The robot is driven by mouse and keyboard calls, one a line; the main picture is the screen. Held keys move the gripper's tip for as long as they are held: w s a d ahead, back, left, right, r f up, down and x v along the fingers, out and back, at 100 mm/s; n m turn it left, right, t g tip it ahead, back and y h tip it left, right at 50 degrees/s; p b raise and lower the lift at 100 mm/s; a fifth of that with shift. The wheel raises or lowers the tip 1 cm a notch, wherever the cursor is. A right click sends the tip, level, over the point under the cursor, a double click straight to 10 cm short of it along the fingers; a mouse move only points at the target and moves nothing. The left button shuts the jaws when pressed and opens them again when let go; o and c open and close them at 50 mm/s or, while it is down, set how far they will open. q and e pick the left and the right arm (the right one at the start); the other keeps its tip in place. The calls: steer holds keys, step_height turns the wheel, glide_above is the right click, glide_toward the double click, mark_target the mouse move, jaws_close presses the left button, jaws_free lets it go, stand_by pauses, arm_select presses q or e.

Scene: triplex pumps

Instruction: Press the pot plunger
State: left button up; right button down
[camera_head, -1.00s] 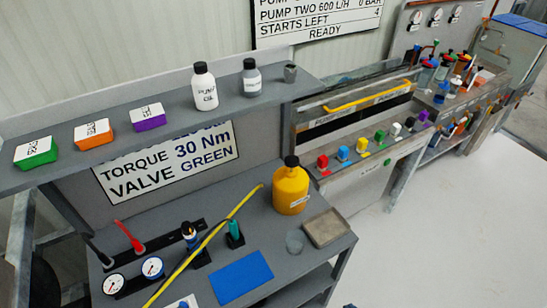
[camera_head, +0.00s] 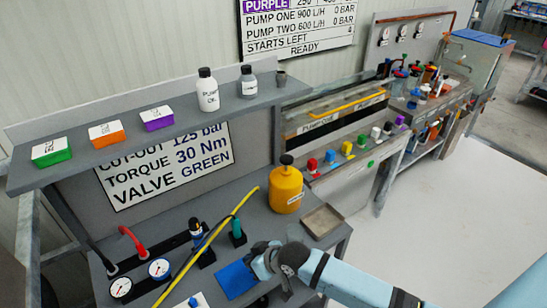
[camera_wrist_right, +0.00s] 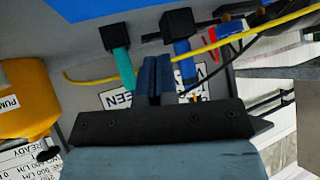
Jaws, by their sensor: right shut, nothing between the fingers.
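The yellow pot (camera_head: 286,190) stands upright on the lower bench, with a black plunger knob (camera_head: 286,160) on its top. In the right wrist view the pot (camera_wrist_right: 25,100) is at the left edge, upside down, with its black knob (camera_wrist_right: 47,155) at lower left. My right gripper (camera_head: 254,262) is over the blue mat, in front of the pot and apart from it. Its fingers (camera_wrist_right: 154,75) are shut and empty in the wrist view. My left gripper is not in view.
A grey tray (camera_head: 323,221) lies right of the pot. The blue mat (camera_head: 229,281) lies under my right gripper. The shelf (camera_head: 120,143) with bottles is behind.

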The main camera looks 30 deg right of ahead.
steer(key=w+d+r+g+b, duration=0.1)
steer(key=w+d+r, duration=0.3)
steer(key=w, duration=0.4)
step_height(320, 180, up, 24)
steer(key=m+g+h+b, duration=0.3)
steer(key=g+h+b, duration=0.1)
steer(key=h, duration=0.1)
glide_above(288, 157)
steer(key=s, duration=0.4)
steer(key=shift+w+d+f, duration=0.15)
steer(key=shift+f, duration=0.1)
steer(key=x, duration=0.8)
steer(key=p+x, duration=0.1)
steer(key=x, duration=0.3)
steer(key=shift+s+f, duration=0.2)
steer(key=shift+f, duration=0.75)
